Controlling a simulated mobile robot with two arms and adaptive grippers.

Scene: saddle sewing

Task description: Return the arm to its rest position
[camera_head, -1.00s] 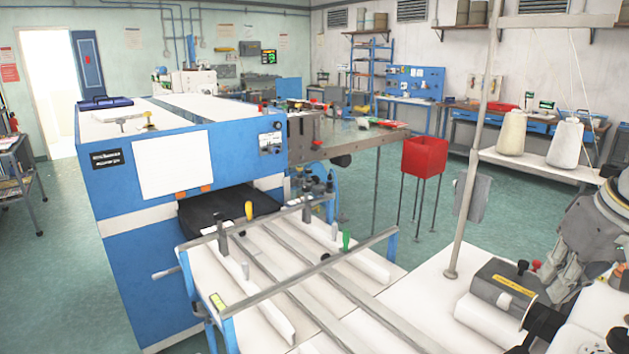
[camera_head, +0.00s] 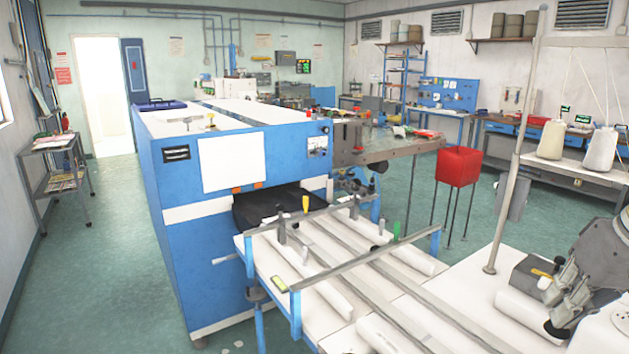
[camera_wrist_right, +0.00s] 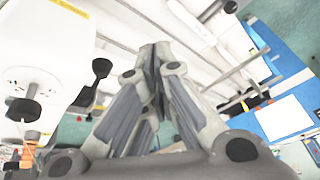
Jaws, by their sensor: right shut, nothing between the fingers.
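My right gripper (camera_head: 560,318) is at the lower right of the head view, over the white worktop (camera_head: 470,265). Its grey fingers hang downward beside a dark grey box (camera_head: 530,270) and a white roll (camera_head: 516,304); I cannot tell whether it touches them. In the right wrist view the gripper (camera_wrist_right: 150,55) has its fingertips together, with nothing between them. My left arm and gripper are out of the picture.
A blue machine (camera_head: 190,262) with a white slatted feed table (camera_head: 400,265) stands at the centre. A pale upright post (camera_head: 507,190) rises near my right gripper. Thread cones (camera_head: 552,139) stand behind it. A red bin (camera_head: 459,166) is farther back. Green floor is open at left.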

